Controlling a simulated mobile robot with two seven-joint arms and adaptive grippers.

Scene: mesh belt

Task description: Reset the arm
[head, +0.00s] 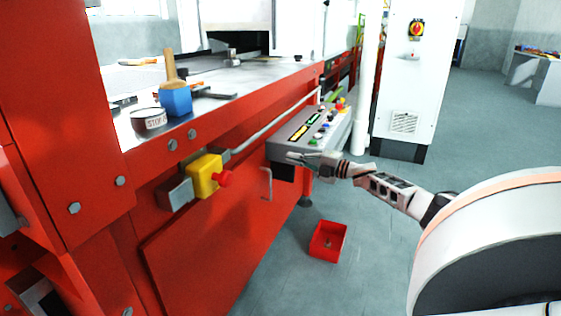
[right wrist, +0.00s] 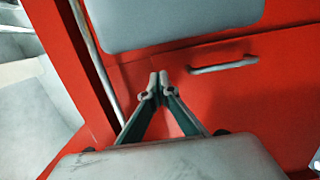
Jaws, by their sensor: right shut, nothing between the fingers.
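My right arm comes in from the right in the head view, and its gripper (head: 297,158) is beside the front of the grey control panel (head: 287,148), against the red machine side. In the right wrist view the right gripper (right wrist: 158,82) has its fingertips together with nothing between them. It points toward the red machine panel (right wrist: 200,75) below a grey box edge (right wrist: 170,20). A grey handle (right wrist: 224,66) lies to the right of the fingertips there. I cannot tell whether the fingers touch anything. My left gripper is not in view.
A yellow box with a red button (head: 206,176) sticks out from the machine. A red bin (head: 328,241) stands on the floor below. A white cabinet (head: 408,80) stands behind.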

